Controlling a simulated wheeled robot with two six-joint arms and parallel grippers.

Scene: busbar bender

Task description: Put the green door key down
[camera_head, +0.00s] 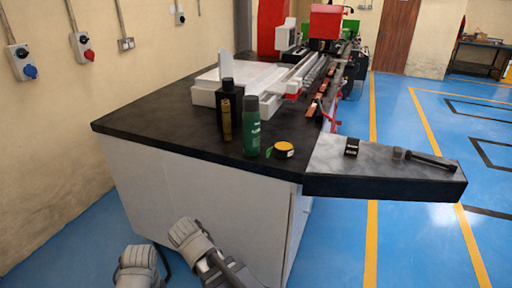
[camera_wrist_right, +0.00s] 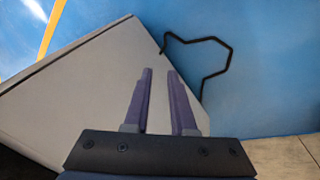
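A small green item (camera_head: 269,152), which looks like the green door key, lies on the black worktop. Parts of my two arms show at the bottom of the head view, but my left gripper's fingers are not seen.
A black clamp-like tool (camera_head: 425,158) lies on the grey side shelf (camera_head: 375,170). A black cable-like loop (camera_wrist_right: 228,55) shows near the floor.

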